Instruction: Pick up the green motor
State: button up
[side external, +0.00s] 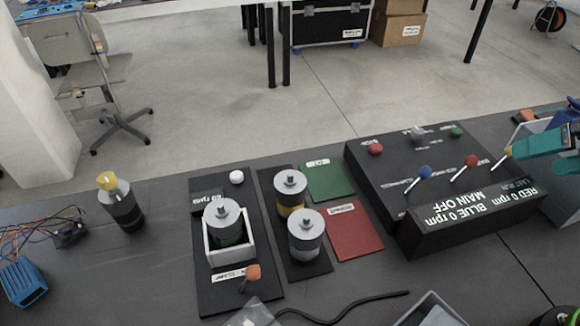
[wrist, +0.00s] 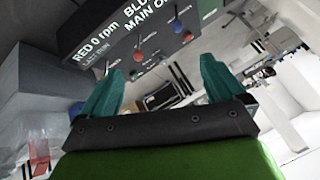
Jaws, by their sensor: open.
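My gripper (side external: 535,152) is at the right edge of that view, far from this motor and close to the control box. Its teal fingers also show in the wrist view (wrist: 161,70), spread apart with nothing held between them. The green motor does not show in the wrist view.
A yellow-banded motor (side external: 291,205) and another grey motor (side external: 306,236) stand right of the holder. Green (side external: 327,181) and red (side external: 355,232) pads lie beside the control box (side external: 470,222), whose levers stick up. A black cable (side external: 345,309) lies in front.

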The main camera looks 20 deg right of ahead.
jog(key=n+g+y, duration=0.3)
jog(key=n+g, duration=0.1)
jog(key=n, duration=1.1)
send_near(225, 213)
jog(key=x, duration=0.5)
jog(key=shift+a, duration=0.2)
jog(key=shift+x, duration=3.1)
jog(key=shift+d+f, duration=0.1)
jog(key=shift+d, duration=0.05)
jog(key=shift+c, duration=0.3)
